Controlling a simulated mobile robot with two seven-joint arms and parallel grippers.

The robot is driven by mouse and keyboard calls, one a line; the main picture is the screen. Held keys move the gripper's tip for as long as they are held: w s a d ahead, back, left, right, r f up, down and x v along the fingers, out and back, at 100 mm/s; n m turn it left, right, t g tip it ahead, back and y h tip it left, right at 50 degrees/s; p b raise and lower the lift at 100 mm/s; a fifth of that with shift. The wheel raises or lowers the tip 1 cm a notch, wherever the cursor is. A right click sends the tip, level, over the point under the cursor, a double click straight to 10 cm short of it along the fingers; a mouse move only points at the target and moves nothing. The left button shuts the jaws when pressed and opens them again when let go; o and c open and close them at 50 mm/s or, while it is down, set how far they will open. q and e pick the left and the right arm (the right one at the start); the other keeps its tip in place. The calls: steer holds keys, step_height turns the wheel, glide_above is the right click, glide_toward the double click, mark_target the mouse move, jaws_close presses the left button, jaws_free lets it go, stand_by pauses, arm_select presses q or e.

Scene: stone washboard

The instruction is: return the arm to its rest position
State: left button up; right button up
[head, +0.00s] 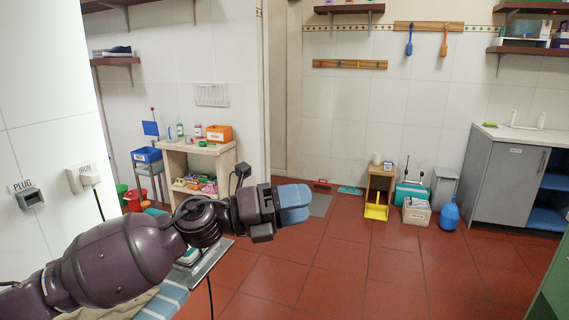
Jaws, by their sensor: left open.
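My left arm (125,255) comes in from the lower left and stretches across the picture to the right. My left gripper (296,204) is at its end, near the middle of the view, with pale blue fingertips pointing right. It is open, seen from the side, and nothing shows between its fingers. It hangs above the red tiled floor, apart from any object. My right arm and gripper are not in view.
A striped board (172,303) with a metal end plate lies under my left arm, partly hidden. The central floor (340,270) is clear.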

arm_select(q)
steer(key=a+f+n+t+y, duration=0.7)
steer(key=f+n, duration=0.3)
steer(key=n, duration=0.5)
steer(key=a+f+n+t+y, duration=0.5)
steer(key=a+f+n+t, duration=0.45)
steer(key=n, duration=0.65)
steer(key=s+a+f+n+g+y, duration=0.2)
steer(key=s+a+f+n, duration=0.1)
steer(key=s+f, duration=0.5)
steer(key=s+a+f+n+g+y, duration=0.3)
steer(key=s+a+f, duration=0.2)
steer(key=s+f, duration=0.4)
steer(key=s+a+f+n+g+y, duration=0.2)
steer(key=s+a+f, duration=0.3)
steer(key=s+f, duration=0.3)
steer(key=shift+s+f+n+g, duration=0.35)
steer(key=shift+n+g, duration=0.1)
steer(key=shift+n, duration=0.25)
